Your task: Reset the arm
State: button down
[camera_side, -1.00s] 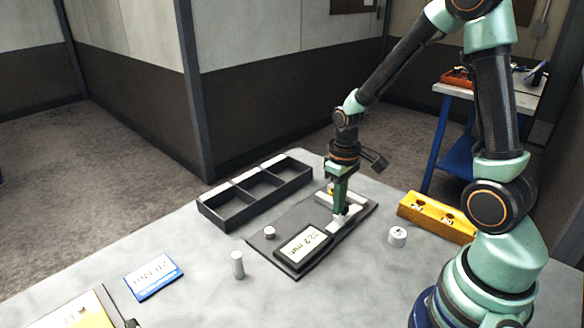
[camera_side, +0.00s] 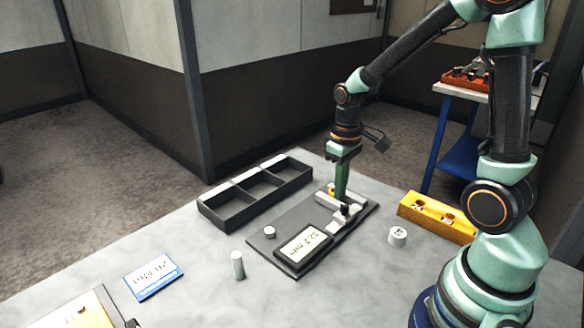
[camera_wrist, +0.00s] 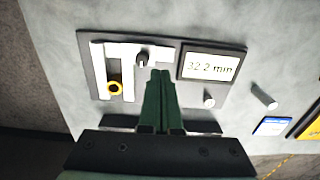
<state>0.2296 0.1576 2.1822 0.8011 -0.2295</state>
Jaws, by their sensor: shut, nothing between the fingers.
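My gripper (camera_side: 341,197) points down over the dark measuring board (camera_side: 268,244), its green fingers closed together and empty. In the wrist view the fingers (camera_wrist: 160,74) lie side by side, with their tips near the black knob (camera_wrist: 142,59) on the board's pale fixture (camera_wrist: 121,50). A display (camera_wrist: 209,66) on the board reads 32.2 mm. From the side, the fingers partly hide the fixture. Whether the tips touch anything is hard to tell.
A black three-compartment tray (camera_side: 236,212) stands behind the board. A yellow block with holes (camera_side: 437,217) and a white round piece (camera_side: 397,236) are to the right. A grey cylinder (camera_side: 237,265) and a blue-edged card (camera_side: 153,274) are at front left.

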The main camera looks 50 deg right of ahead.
jog(key=s+a+r+t, duration=0.2)
jog(key=a+r, duration=0.2)
jog(key=r, duration=0.3)
jog(key=s+a+r+t, duration=0.2)
jog(key=a+r+t, duration=0.1)
jog(key=r, duration=0.4)
jog(key=shift+s+a+r+t, duration=0.15)
jog(key=shift+s+a+t, duration=0.05)
jog(key=shift+a+t, duration=0.15)
